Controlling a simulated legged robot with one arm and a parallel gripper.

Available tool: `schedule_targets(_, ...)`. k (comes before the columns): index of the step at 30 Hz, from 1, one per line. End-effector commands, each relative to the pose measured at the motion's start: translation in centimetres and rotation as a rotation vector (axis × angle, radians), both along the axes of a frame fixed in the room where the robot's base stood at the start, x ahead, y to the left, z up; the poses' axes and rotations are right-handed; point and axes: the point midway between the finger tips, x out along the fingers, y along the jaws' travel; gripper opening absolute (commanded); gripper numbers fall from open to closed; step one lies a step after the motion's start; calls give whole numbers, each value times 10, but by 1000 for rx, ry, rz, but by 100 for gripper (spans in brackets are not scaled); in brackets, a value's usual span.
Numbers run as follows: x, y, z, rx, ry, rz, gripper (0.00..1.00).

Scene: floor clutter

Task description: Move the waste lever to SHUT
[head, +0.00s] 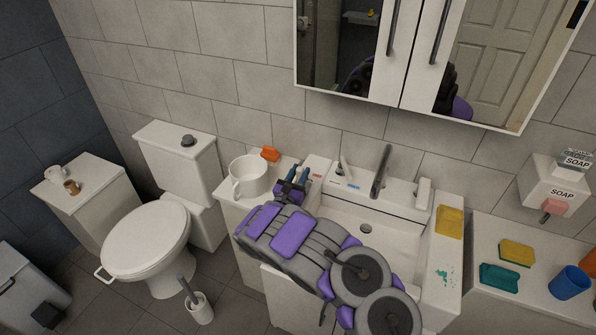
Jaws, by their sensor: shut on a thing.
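The white basin (402,238) stands in the middle with a tall grey tap (382,168). A small pale lever (342,169) stands on the basin's back ledge, left of the tap and leaning left. A blue label (353,187) is at its foot; a red label (317,177) is further left. Their lettering is too small to read. My gripper (299,176) is at the left end of the ledge, left of the red label. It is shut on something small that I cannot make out. My arm hides the basin's front left.
A white mug (249,175) and an orange block (270,154) are close to my gripper, on the left counter. The toilet (150,242) is further left. A mirrored cabinet (413,55) hangs above.

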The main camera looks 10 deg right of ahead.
Motion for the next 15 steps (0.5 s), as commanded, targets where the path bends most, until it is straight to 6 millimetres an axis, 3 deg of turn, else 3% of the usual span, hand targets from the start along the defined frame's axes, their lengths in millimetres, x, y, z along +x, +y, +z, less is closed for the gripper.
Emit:
schedule_targets(13,-4,4,-3,-4,0,5,0)
schedule_targets(14,-4,3,-3,-4,0,5,37)
schedule_targets(15,-4,3,-3,-4,0,5,41)
